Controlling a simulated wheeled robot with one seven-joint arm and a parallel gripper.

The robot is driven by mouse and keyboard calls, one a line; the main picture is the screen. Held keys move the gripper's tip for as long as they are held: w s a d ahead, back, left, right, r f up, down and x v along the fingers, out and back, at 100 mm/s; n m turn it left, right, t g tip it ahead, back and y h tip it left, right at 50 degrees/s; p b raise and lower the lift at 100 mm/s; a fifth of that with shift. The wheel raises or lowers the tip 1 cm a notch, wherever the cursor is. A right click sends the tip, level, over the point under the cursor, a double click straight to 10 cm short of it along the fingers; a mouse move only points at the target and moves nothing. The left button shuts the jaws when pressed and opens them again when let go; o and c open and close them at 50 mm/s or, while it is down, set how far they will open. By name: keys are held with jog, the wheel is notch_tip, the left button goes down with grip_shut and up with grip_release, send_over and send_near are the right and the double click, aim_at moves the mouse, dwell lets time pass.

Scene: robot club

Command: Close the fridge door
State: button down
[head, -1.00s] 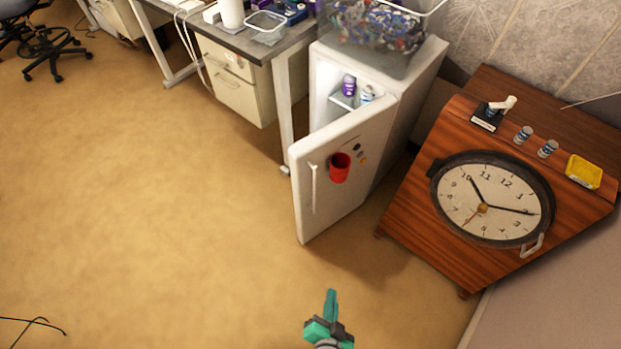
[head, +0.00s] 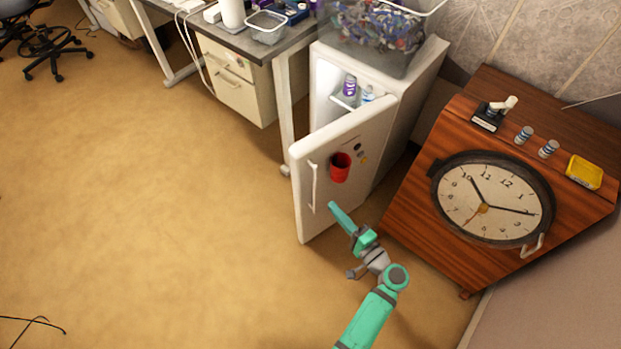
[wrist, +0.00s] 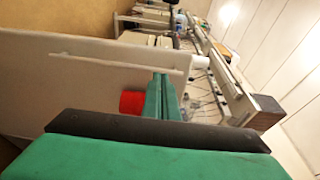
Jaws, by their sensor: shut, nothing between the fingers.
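The small white fridge (head: 414,84) stands against the wall with its door (head: 346,205) wide open toward the front left. The door's outer face carries a long white handle (head: 313,187) and a red cup (head: 340,167). Cans show inside the fridge through the gap. My gripper (head: 334,207) is shut and empty, in front of the door's outer face, below the red cup and right of the handle. Whether it touches the door I cannot tell. In the wrist view the shut fingers (wrist: 161,90) point at the door (wrist: 95,85), beside the red cup (wrist: 131,102).
A wooden cabinet with a clock face (head: 493,200) stands right of the fridge, close to my arm. A desk (head: 262,50) with drawers is to the left. A bin of small items (head: 372,35) sits on the fridge. Open floor (head: 150,220) lies left of the door.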

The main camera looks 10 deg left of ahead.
aim_at(304, 171)
jog(key=x, duration=1.4)
jog(key=shift+r, duration=0.35)
jog(key=shift+w+a, duration=0.1)
jog(key=shift+w, duration=0.05)
